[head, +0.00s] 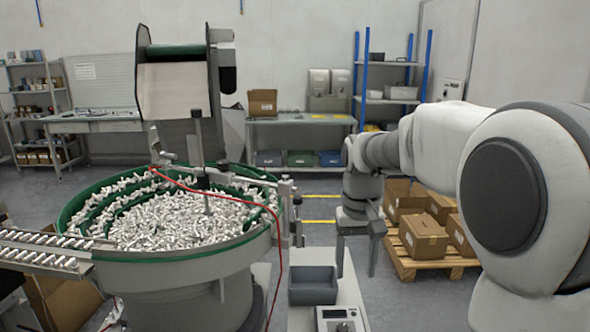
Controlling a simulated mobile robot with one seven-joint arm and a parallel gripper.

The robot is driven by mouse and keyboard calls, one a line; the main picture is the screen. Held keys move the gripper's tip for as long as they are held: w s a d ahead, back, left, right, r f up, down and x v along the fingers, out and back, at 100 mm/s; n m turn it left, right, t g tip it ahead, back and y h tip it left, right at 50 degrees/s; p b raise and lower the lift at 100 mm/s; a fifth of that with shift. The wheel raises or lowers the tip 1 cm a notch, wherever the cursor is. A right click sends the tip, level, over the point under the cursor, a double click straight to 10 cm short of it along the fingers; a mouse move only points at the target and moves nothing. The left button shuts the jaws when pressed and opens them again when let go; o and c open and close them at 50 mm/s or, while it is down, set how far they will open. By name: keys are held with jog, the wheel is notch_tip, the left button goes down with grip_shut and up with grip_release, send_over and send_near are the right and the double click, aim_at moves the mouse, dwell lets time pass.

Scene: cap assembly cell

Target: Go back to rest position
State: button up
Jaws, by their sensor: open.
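My gripper (356,256) hangs at the end of my arm, which reaches in from the right side of the head view. Its two fingers point down and stand apart, with nothing visible between them. It is above and a little right of a narrow light bench (345,290). A grey open bin (313,284) sits on this bench to the left of the fingers, apart from them. The inside of the bin looks empty from here.
A large bowl feeder (180,260) full of small metallic parts stands at left, with a rail (45,250) leading left. A red cable (280,270) hangs down its side. A control box (340,319) sits on the bench front. Cardboard boxes (424,238) lie on a pallet (408,268) behind my gripper.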

jog(key=s+d+r+t+p, duration=0.1)
jog(key=s+r, duration=0.3)
jog(key=s, duration=0.7)
jog(key=s+d+r+t+p, duration=0.1)
jog(key=s+r+t+p, duration=0.3)
jog(key=s, duration=0.7)
jog(key=shift+r+p, duration=0.35)
jog(key=shift+r, duration=0.25)
jog(key=shift+w+d, duration=0.1)
